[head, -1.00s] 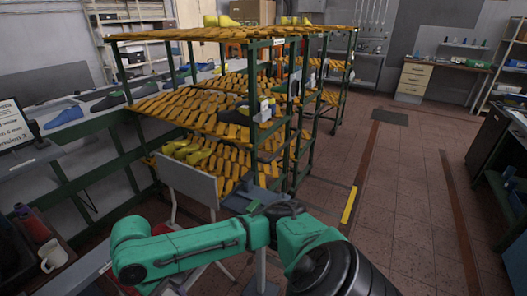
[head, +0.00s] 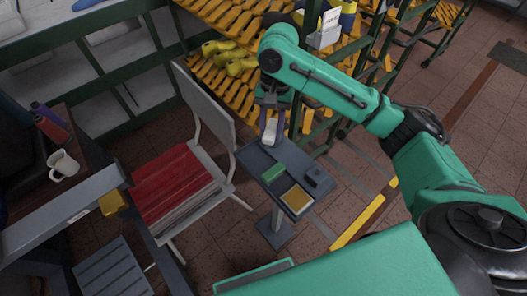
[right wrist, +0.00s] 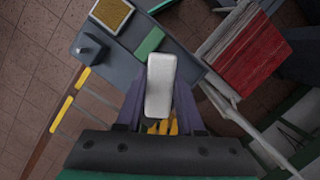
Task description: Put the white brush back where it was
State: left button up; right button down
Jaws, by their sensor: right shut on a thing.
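The white brush (head: 269,133) is held in my right gripper (head: 271,103), over the far-left end of a small grey stand (head: 252,156). In the right wrist view the brush (right wrist: 160,86) is a pale rounded block between the two dark fingers (right wrist: 159,108), which are shut on it. Its far end overlaps the stand's edge there; I cannot tell whether it touches the top. A green block (head: 272,173), a yellow-topped pad (head: 297,199) and a dark grey piece (head: 318,177) are on the stand. My left gripper is out of view.
A white mug (head: 63,165) is at the far left. Floor is open at the right.

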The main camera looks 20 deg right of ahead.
jog(key=w+a+r+m+b, duration=0.2)
jog(key=m, duration=0.1)
notch_tip(320, 180, up, 4)
jog(key=m+t+b, duration=0.1)
jog(key=m+b, duration=0.1)
jog(key=m, duration=0.2)
send_over(253, 160)
jog(key=shift+y, duration=0.4)
jog(key=f, duration=1.9)
jog(key=shift+d+f, duration=0.15)
jog(key=shift+d, duration=0.25)
pick_arm(q)
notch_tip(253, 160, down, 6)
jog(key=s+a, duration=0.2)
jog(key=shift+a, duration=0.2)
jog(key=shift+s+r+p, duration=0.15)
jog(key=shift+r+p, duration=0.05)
jog(key=shift+p, duration=0.1)
pick_arm(e)
jog(key=c, duration=0.5)
grip_release()
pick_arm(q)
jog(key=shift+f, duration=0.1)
